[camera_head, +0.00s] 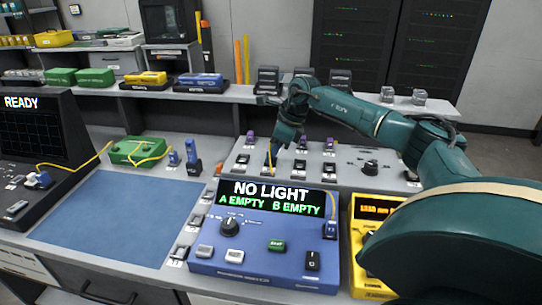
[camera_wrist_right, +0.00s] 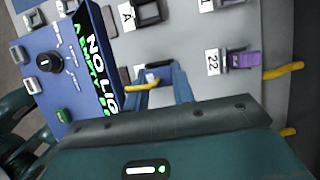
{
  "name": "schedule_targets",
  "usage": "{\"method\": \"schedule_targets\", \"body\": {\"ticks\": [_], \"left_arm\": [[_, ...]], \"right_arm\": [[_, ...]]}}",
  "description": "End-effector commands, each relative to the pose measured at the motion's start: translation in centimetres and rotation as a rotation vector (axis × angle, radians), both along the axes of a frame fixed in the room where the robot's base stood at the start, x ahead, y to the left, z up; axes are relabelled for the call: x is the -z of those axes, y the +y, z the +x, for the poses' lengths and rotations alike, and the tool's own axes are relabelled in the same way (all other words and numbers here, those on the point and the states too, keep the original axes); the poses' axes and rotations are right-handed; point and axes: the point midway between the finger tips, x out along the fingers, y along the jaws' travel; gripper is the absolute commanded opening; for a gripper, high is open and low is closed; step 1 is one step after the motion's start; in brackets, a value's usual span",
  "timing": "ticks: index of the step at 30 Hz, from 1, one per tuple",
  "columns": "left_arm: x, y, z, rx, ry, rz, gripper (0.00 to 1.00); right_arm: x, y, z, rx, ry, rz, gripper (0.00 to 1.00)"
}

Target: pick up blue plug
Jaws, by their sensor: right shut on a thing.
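My right gripper (camera_head: 271,163) reaches down over the grey panel behind the blue meter. In the right wrist view its two fingers (camera_wrist_right: 158,88) are shut on a small plug (camera_wrist_right: 152,77), with a short yellow lead (camera_wrist_right: 141,88) beside it. The plug's visible end looks pale bluish; the fingers hide most of it. It is close to a dark socket on the panel, and I cannot tell whether it is seated. A separate blue plug (camera_head: 174,158) with a yellow lead is on the bench beside a blue upright block (camera_head: 193,159). My left gripper is not in view.
The blue meter (camera_head: 206,249), reading NO LIGHT, stands in front of the gripper. A purple plug (camera_wrist_right: 243,60) sits near label 22 on the grey panel (camera_head: 330,156). A yellow device (camera_head: 368,285) is at right. The blue mat (camera_head: 110,215) is clear.

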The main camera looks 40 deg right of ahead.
Motion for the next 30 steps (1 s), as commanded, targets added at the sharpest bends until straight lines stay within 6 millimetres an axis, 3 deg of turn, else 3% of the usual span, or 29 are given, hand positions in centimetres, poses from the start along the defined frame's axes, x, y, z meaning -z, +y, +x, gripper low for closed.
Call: {"method": "schedule_targets", "body": {"ticks": [8,21,30], "left_arm": [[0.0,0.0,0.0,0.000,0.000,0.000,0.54],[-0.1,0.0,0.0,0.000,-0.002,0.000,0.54],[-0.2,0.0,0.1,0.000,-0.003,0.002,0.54]], "right_arm": [[-1.2,0.0,0.1,0.000,-0.005,0.000,0.03],[-9.1,0.0,0.1,0.000,-0.005,0.001,0.03],[-10.1,0.0,0.0,0.000,-0.001,0.001,0.03]]}}
